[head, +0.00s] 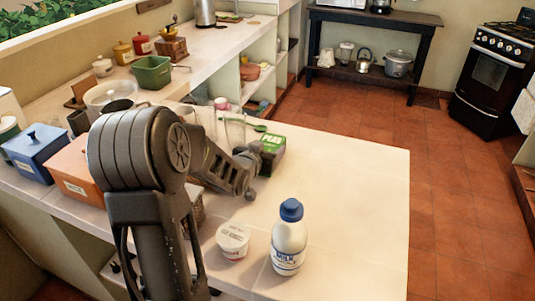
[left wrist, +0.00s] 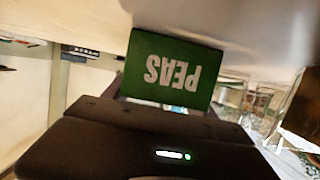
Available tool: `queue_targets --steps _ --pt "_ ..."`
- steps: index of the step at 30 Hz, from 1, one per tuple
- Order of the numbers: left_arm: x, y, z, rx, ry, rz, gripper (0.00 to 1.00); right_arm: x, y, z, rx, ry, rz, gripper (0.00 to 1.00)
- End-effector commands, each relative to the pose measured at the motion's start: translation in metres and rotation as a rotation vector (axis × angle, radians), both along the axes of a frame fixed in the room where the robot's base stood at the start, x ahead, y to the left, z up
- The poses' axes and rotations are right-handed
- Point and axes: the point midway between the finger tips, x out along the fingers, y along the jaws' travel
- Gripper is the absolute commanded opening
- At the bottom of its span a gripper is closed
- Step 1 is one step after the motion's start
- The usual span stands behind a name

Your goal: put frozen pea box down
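The frozen pea box (head: 270,153) is green with "PEAS" lettering and stands upright at the counter's far side in the head view. My left gripper (head: 256,158) reaches it from the left and appears shut on it, though the fingertips are mostly hidden. In the left wrist view the box (left wrist: 174,70) fills the middle, its lettering upside down, just beyond the gripper body. The white counter (head: 345,200) is under the box; I cannot tell whether the box touches it. My right gripper is not in view.
A milk bottle (head: 289,240) and a white yogurt cup (head: 233,240) stand in front. Glasses (head: 234,128) and a green spoon (head: 258,127) are just left of the box. Blue (head: 38,152) and orange (head: 76,170) canisters stand at left. The counter's right part is clear.

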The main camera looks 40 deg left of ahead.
Motion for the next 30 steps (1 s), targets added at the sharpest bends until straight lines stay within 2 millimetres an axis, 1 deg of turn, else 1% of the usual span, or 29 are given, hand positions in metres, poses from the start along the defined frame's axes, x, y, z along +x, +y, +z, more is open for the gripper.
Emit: queue_targets --steps 1,2,18,19,21,26,30 --pt "0.0 0.0 0.0 0.0 0.0 0.0 0.56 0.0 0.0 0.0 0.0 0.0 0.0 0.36" --pt "0.0 0.0 0.0 0.0 0.0 0.0 0.53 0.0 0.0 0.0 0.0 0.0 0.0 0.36" --pt "0.0 0.0 0.0 0.0 0.0 0.0 0.09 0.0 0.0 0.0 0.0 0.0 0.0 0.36" --pt "0.0 0.0 0.001 0.001 -0.003 0.0 0.09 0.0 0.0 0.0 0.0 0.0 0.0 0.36" --pt "0.0 0.0 0.001 0.001 -0.003 0.0 0.01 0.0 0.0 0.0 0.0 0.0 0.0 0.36" --pt "0.0 0.0 0.003 0.001 -0.003 0.0 0.01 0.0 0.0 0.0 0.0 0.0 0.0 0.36" --pt "0.001 0.0 0.014 0.001 -0.007 -0.001 0.01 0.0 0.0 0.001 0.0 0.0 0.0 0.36"
